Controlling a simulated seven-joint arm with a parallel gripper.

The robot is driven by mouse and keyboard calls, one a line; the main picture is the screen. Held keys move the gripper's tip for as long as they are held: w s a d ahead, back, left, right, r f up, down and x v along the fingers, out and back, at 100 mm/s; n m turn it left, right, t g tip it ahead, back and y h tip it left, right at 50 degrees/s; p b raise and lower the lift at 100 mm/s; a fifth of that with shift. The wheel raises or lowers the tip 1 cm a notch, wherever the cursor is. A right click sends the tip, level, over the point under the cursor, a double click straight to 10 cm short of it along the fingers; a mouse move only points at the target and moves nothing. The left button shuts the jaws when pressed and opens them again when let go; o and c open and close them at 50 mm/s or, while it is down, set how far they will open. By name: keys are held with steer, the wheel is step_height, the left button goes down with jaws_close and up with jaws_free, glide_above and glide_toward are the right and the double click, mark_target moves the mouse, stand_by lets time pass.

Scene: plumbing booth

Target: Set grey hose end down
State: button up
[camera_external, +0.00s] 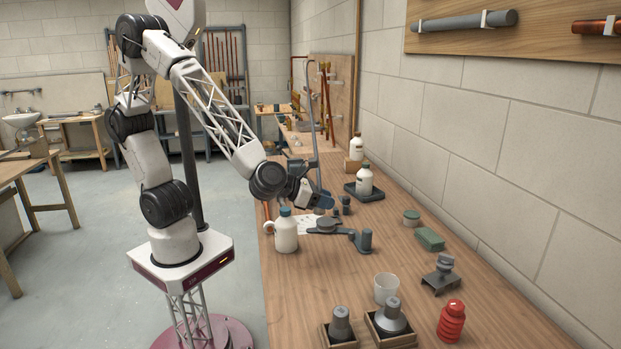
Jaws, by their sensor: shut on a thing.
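My gripper (324,200) is low over the wooden bench, near its left edge, pointing right and down. It is shut on what I take to be the grey hose end; the held part is small and mostly hidden by the fingers. A thin grey tube (312,110) with a curved top rises upright at my gripper, and its lower end meets the fingers in the picture. I cannot tell whether it is the hose or stands behind.
A dark tray (372,196) with a bottle is behind right. Bench (400,248) is clear between.

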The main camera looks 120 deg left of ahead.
steer(key=s+a+f+n+g+y, duration=0.15)
steer(key=s+a+n+g, duration=0.4)
steer(key=s, duration=1.15)
steer(key=s+a+n+g+y, duration=0.3)
steer(key=s+a+n+g, duration=0.25)
steer(key=s, duration=1.15)
steer(key=shift+g, duration=0.3)
step_height(320, 180, down, 9)
steer(key=shift+w+r, duration=0.1)
steer(key=shift+w, duration=0.05)
steer(key=shift+w+a, duration=0.1)
steer(key=w+a, duration=0.3)
steer(key=w+a+f, duration=0.1)
steer(key=w+a, duration=0.2)
steer(key=w, duration=0.1)
steer(key=w+a, duration=0.3)
steer(key=w, duration=0.1)
steer(key=shift+w+a+f, duration=0.2)
steer(key=shift+a+f, duration=0.05)
steer(key=shift+w+a, duration=0.15)
steer(key=shift+w, duration=0.05)
steer(key=shift+w+a+f, duration=0.15)
steer(key=shift+f, duration=1.65)
